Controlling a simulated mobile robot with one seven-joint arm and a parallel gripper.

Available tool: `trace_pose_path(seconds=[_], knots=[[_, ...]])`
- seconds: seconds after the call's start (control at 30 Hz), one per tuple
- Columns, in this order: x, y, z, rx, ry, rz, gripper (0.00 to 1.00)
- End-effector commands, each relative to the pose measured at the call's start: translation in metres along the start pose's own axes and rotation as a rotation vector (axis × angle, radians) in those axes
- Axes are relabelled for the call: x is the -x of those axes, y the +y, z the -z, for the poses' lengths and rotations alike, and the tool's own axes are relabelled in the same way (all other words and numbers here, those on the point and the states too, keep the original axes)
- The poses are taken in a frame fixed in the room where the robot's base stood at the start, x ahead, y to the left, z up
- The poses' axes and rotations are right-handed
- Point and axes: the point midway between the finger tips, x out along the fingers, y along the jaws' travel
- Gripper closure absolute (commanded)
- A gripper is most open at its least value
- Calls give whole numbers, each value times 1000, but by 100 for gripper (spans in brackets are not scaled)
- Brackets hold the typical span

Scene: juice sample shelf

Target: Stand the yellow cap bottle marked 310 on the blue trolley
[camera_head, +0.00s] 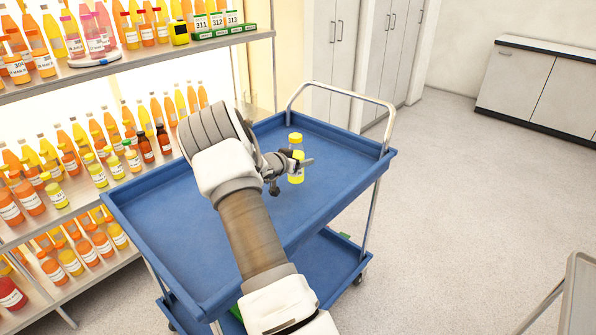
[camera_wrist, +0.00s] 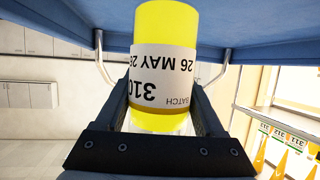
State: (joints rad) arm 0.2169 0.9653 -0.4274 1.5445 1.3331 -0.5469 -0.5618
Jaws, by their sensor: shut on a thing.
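The yellow cap bottle marked 310 (camera_head: 296,174) is upright between the fingers of my gripper (camera_head: 300,163), over the far right part of the blue trolley's top tray (camera_head: 190,225). In the wrist view the picture is upside down; the bottle (camera_wrist: 163,30) shows a white label reading 310 and 26 MAY, with a dark finger on each side. My gripper is shut on the bottle.
A shelf (camera_head: 150,55) with rows of orange and yellow bottles stands at left. The trolley has a raised rim and a metal handle (camera_head: 345,92) at its far end. The visible rest of the top tray is bare. Open floor (camera_head: 470,200) lies to the right.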

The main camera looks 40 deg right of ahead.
Motion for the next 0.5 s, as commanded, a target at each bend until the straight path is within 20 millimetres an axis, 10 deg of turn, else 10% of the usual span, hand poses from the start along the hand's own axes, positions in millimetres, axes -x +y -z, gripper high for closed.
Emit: trace_pose_path(seconds=[0.5], knots=[[-37,-12,-27,4,0,0,100]])
